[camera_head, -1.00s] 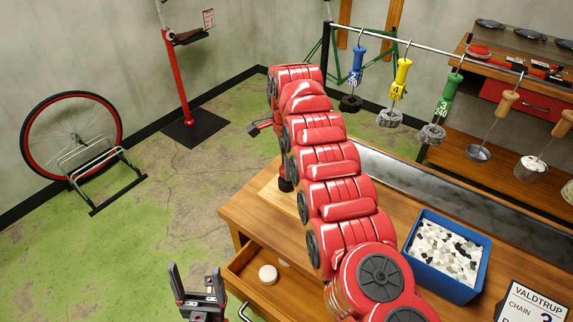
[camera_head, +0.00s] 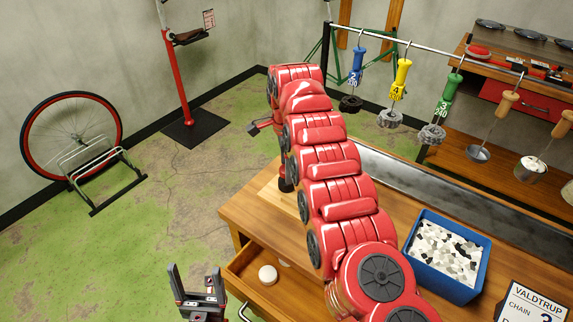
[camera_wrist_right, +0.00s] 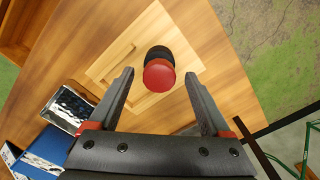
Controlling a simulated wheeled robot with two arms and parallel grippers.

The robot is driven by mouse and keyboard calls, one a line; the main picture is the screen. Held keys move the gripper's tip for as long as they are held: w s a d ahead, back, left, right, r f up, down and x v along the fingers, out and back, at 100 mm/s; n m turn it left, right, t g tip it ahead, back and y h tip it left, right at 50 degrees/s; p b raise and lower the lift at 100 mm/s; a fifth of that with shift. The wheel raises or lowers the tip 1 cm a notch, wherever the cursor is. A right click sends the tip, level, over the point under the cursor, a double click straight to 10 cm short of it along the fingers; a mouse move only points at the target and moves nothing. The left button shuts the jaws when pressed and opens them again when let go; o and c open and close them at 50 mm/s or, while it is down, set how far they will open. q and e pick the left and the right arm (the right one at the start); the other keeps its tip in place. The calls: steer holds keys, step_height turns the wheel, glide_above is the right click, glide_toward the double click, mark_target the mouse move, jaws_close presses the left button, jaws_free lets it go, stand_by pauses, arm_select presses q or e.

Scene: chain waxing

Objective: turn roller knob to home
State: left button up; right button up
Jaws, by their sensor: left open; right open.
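The roller knob (camera_wrist_right: 158,75) has a red cap on a black base and stands on a pale wooden board (camera_wrist_right: 118,66) on the bench. In the right wrist view, the open fingers of my right gripper (camera_wrist_right: 160,78) lie on either side of the knob, with the cap between the tips in the picture. I see no contact, and cannot tell the height gap. In the head view, my red right arm hides most of this area; the board's edge (camera_head: 266,196) shows beside it. My left gripper (camera_head: 196,282) is open and empty, left of the bench's open drawer.
A blue bin (camera_head: 479,268) of grey and white chips stands on the bench, near a sign (camera_head: 535,302). Several tools hang on a rail (camera_head: 440,52) behind. The open drawer (camera_head: 240,266) holds a white round thing (camera_head: 268,275).

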steer(key=shift+w+r, duration=0.1)
steer(key=shift+r, duration=0.3)
step_height(320, 180, up, 2)
steer(key=shift+d+r, duration=0.1)
steer(key=shift+r, duration=0.1)
step_height(320, 180, up, 14)
steer(key=p, duration=1.4)
steer(key=shift+p, duration=0.4)
